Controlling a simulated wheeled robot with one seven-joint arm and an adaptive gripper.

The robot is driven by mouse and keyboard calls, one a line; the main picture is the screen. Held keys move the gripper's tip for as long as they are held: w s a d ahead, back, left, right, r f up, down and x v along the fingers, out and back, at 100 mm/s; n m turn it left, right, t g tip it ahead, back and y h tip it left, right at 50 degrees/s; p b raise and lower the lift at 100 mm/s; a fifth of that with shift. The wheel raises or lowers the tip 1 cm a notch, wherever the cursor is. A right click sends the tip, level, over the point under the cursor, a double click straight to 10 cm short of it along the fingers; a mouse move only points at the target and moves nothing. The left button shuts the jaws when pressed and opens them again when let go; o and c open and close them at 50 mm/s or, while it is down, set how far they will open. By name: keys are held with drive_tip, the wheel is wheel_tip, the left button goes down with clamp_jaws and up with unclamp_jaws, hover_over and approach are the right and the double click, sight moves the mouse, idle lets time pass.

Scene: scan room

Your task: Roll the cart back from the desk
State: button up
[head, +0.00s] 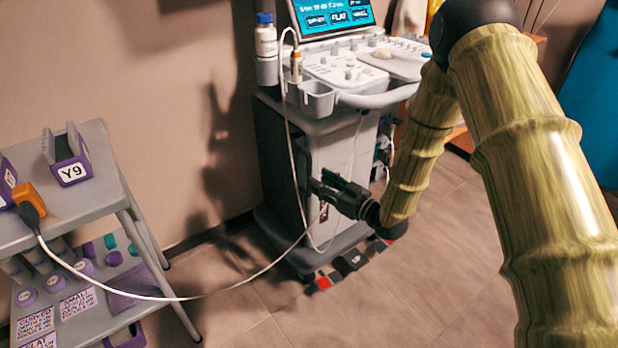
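The ultrasound cart (335,150) stands upright by the wall, with a lit screen (335,14) and a control panel (365,65) on top. Its grey base (285,245) is on the floor, with red and dark pedals at the front. My arm reaches in from the right, and my dark gripper (322,190) is at the front of the cart's body, low down. Whether it touches the cart, and whether its fingers are apart, is too small and dark to tell. No desk shows clearly; a wooden surface (537,38) is partly visible behind my arm.
A grey stand (95,195) at left holds a purple Y9 holder (70,165) and an orange connector (28,195). A white cable (215,293) hangs from it to the cart, passing close to my gripper. A bottle (266,40) sits in the cart's side holder.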

sight(309, 175)
drive_tip(key=shift+b+x, duration=0.45)
drive_tip(key=shift+x, duration=2.25)
clamp_jaws()
